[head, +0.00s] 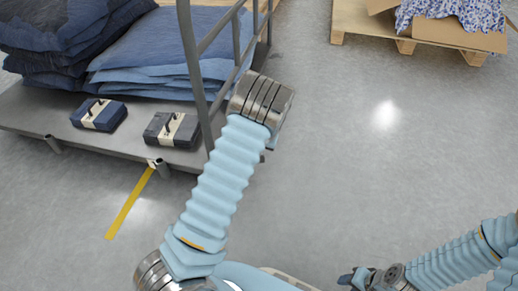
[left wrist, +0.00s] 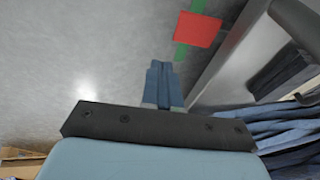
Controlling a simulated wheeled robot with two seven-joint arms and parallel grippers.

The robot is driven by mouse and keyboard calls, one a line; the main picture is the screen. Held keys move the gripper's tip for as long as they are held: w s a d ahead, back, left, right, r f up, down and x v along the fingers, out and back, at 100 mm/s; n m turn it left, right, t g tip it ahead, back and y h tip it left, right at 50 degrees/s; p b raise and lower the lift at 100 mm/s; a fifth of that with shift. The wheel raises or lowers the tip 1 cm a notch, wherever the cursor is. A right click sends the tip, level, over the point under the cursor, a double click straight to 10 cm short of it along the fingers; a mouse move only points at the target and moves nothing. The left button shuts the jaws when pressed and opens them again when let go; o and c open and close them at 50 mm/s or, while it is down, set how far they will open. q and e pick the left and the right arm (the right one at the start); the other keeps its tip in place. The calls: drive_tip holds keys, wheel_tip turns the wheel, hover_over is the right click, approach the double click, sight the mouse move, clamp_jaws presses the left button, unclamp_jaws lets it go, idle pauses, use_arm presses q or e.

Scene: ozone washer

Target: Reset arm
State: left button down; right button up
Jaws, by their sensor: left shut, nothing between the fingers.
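My left arm reaches up the middle of the head view, its wrist beside the cart's upright rail; its gripper is mostly hidden behind the wrist there. In the left wrist view my left gripper (left wrist: 160,68) has its two blue fingers together, with nothing between them, above bare grey floor. My right arm lies folded at the lower right of the head view. The dark tip of my right gripper (head: 348,279) shows at the bottom edge, too small to tell whether it is open.
A grey cart (head: 95,150) at left holds denim stacks (head: 150,55) and two banded bundles, one blue (head: 98,114), one grey (head: 172,130). A pallet (head: 345,20) with a cardboard box (head: 455,33) stands at top right. The floor between is clear. A red patch (left wrist: 198,29) shows beyond the fingers.

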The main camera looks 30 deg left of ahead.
idle(0.3)
use_arm(q)
drive_tip(key=s+d+f+g+h+p, duration=0.1)
drive_tip(key=s+d+f+h+p, duration=0.15)
drive_tip(key=s+d, duration=0.4)
drive_tip(key=s+d+f+g+h+p, duration=0.1)
drive_tip(key=s+d+f+p, duration=0.25)
drive_tip(key=s, duration=0.65)
drive_tip(key=s+d+r+h+p, duration=0.1)
drive_tip(key=s+d+r, duration=0.1)
drive_tip(key=s+d, duration=0.3)
drive_tip(key=s+d+r+h+p, duration=0.2)
drive_tip(key=s+d+r, duration=0.1)
drive_tip(key=s+d, duration=0.2)
drive_tip(key=s, duration=0.2)
drive_tip(key=shift+s+r, duration=0.3)
drive_tip(key=shift+r, duration=0.05)
drive_tip(key=shift+h, duration=0.25)
